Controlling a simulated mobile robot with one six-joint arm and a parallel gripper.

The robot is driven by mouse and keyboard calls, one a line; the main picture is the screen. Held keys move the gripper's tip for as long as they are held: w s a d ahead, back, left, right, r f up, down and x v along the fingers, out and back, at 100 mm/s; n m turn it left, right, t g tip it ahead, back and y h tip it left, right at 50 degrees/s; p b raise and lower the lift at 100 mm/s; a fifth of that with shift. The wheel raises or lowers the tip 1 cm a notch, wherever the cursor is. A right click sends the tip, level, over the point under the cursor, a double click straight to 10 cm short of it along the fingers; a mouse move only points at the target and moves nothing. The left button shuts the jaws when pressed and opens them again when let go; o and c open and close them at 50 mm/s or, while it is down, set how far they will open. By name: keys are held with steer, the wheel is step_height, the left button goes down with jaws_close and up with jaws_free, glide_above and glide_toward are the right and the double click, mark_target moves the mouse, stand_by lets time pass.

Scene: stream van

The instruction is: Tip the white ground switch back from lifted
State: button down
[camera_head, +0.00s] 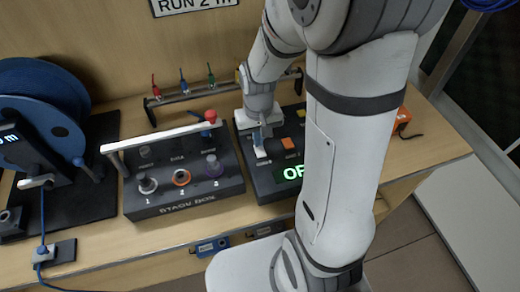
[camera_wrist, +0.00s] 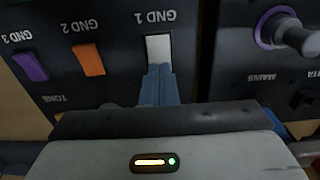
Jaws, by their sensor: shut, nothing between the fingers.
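The white ground switch (camera_wrist: 158,48) sits on the dark panel under the label GND 1, which reads upside down in the wrist view. In the head view the white switch (camera_head: 260,153) shows at the left part of the dark box (camera_head: 270,187). My gripper (camera_wrist: 158,76) is shut and empty, with its blue-grey fingertips right at the lower edge of the white switch in the wrist view. I cannot tell whether they touch. In the head view my gripper (camera_head: 260,138) points down just behind the white switch. The switch's exact tilt is unclear.
An orange switch (camera_wrist: 88,60) marked GND 2 and a purple switch (camera_wrist: 30,67) marked GND 3 lie beside it. The stack box (camera_head: 185,200) with knobs and a white bar handle (camera_head: 165,137) stands left. My arm hides the box's right side.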

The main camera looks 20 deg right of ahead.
steer(key=shift+f+b, duration=0.4)
steer(key=shift+f, duration=0.2)
steer(key=shift+r, duration=0.1)
steer(key=shift+r+p, duration=2.75)
steer(key=shift+r, duration=0.75)
step_height(320, 180, up, 7)
steer(key=t, duration=0.1)
glide_above(264, 159)
steer(key=s+r+t, duration=0.2)
steer(key=s+r, duration=0.4)
steer(key=s, duration=0.1)
steer(key=shift+d+r, duration=0.15)
